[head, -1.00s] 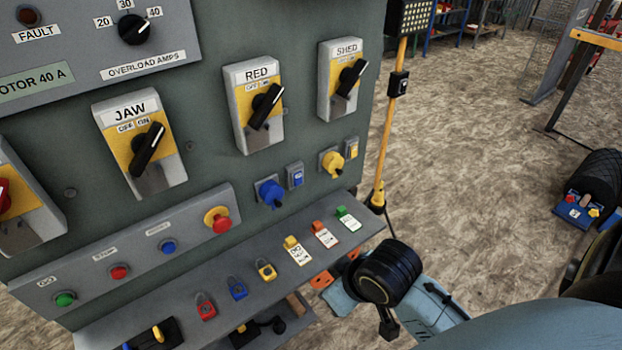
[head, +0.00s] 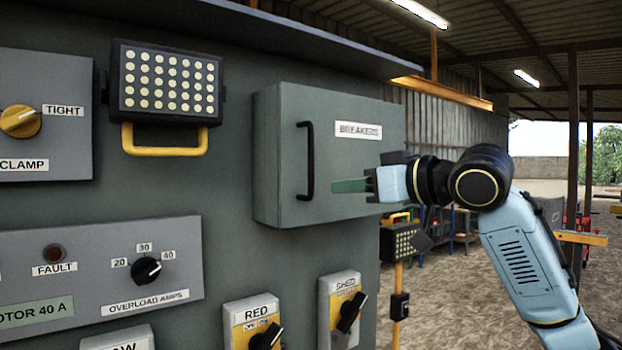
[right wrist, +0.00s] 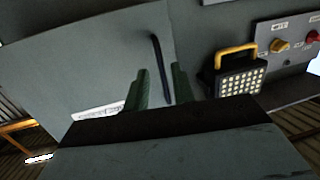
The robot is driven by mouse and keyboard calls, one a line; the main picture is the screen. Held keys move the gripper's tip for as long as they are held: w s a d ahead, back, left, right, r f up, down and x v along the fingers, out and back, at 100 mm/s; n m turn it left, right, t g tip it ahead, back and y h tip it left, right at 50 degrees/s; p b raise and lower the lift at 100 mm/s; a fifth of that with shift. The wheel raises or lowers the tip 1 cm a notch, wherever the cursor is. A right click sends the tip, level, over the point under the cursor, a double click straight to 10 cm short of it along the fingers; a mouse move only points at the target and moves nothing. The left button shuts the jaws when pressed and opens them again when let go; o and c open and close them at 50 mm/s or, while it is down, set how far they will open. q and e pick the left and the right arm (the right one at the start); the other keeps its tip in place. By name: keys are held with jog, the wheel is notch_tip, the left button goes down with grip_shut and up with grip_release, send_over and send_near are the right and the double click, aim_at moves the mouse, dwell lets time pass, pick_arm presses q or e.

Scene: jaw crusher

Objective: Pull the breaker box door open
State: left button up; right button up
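The breaker box (head: 280,110) is a grey box on the panel, labelled BREAKERS. Its door (head: 350,160) looks shut. A black vertical bar handle (head: 309,160) is on the door's left side. My right gripper (head: 340,186) points left at the door, its green fingertips just right of the handle's lower part. In the right wrist view, the two fingers stand apart (right wrist: 159,72). The dark handle (right wrist: 159,58) shows in line with the gap between them. Whether it is inside the gap or just beyond the tips is unclear. My left gripper is not in view.
A lamp with a yellow handle (head: 165,90) hangs left of the box. A ledge (head: 300,35) juts out above it. Below are the overload dial (head: 145,270) and the RED (head: 255,315) and SHED (head: 340,305) switches.

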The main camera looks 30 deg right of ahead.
notch_tip(320, 180, up, 5)
jog(key=s+d+t, duration=0.1)
jog(key=s, duration=0.2)
jog(key=r+p, duration=0.1)
jog(key=p, duration=0.4)
send_over(311, 191)
jog(key=shift+w+d+y, duration=0.15)
jog(key=shift+w+y, duration=0.15)
jog(key=shift+c, duration=0.2)
grip_shut()
